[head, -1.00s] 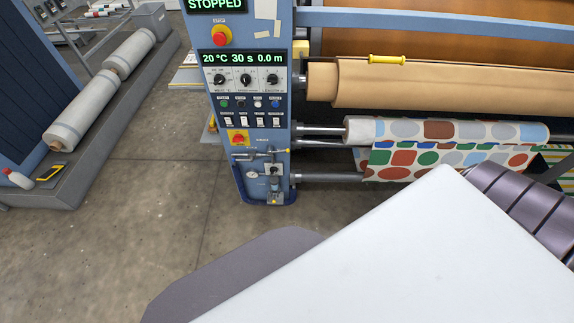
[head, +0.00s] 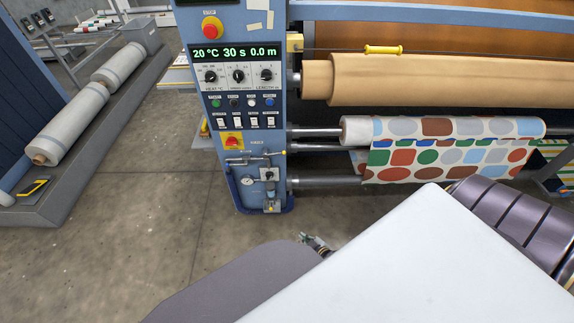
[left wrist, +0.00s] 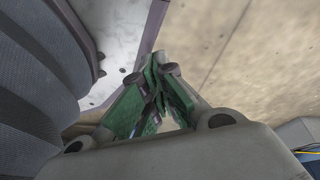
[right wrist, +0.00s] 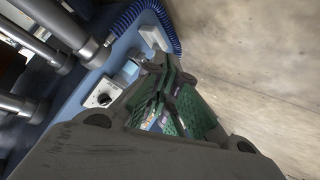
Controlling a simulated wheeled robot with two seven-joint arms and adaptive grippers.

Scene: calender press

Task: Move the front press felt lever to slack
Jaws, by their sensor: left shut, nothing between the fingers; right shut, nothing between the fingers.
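The blue control column (head: 233,186) stands left of the rollers in the head view. Low on its face is a thin grey lever-like bar (head: 248,160) with a small yellow tip at its right end, roughly horizontal. I cannot read its label or tell its setting. Below it are a round gauge and a small dial plate (head: 267,174). My right gripper (head: 312,242) is shut and empty, low in front of the column and apart from it. It shows shut in the right wrist view (right wrist: 166,72). My left gripper (left wrist: 160,72) is shut and empty; it is outside the head view.
A printed fabric roll (head: 440,130) and a tan roll (head: 420,80) lie right of the column. A blue coiled hose (right wrist: 158,14) runs near my right gripper in its wrist view. Open concrete floor (head: 120,230) lies left of the column.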

